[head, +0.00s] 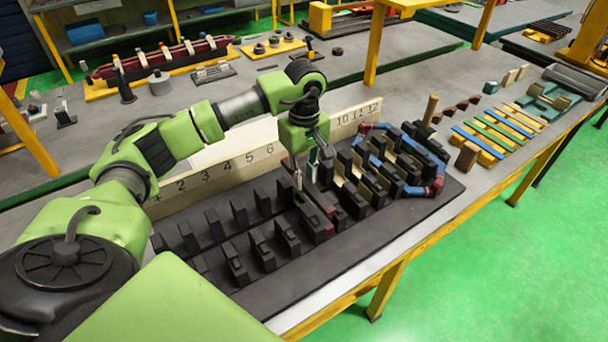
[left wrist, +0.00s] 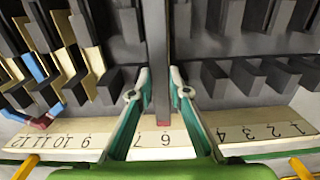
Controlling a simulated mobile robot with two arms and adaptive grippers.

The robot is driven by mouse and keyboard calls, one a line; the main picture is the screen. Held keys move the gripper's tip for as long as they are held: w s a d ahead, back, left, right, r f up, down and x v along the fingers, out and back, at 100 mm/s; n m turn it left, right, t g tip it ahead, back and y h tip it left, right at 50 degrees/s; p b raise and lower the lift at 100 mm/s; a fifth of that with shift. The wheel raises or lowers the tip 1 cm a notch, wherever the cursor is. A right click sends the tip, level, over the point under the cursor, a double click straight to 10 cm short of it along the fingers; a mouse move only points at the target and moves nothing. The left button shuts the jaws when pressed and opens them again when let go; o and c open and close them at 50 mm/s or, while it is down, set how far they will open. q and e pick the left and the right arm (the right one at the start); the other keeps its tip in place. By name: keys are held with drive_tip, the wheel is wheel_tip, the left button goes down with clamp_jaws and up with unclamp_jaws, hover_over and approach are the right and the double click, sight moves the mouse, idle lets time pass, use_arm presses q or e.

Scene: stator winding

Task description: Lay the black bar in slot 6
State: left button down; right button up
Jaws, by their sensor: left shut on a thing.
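My left gripper (head: 309,172) points down over the middle of the slotted black fixture (head: 425,203). In the left wrist view its two teal fingers (left wrist: 158,92) are shut on a long dark bar (left wrist: 155,55), which runs away from the number strip between rows of black posts. The bar's near end looks reddish-grey and lies in front of the 6 on the strip (left wrist: 166,140). In the head view the bar is hard to tell from the dark posts. Whether it touches the slot floor I cannot tell. My right gripper is not in view.
Slots at the low-number end look empty. The high-number end holds pale bars (left wrist: 94,60) and a blue-and-red loop (head: 437,182). Coloured strips (head: 499,133) lie on the table to the right. A wooden peg (head: 430,108) stands behind the fixture.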

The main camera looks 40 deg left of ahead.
sight(304, 180)
use_arm(q)
drive_tip(key=shift+f, duration=0.3)
drive_tip(key=shift+f+b, duration=0.9)
drive_tip(key=shift+b, duration=0.05)
drive_tip(key=shift+f+b, duration=0.45)
drive_tip(key=shift+f, duration=0.15)
drive_tip(key=shift+f+b, duration=0.25)
drive_tip(key=shift+b, duration=0.05)
drive_tip(key=shift+f, duration=0.3)
idle(0.4)
drive_tip(key=c, duration=1.8)
unclamp_jaws()
drive_tip(key=shift+c, duration=0.2)
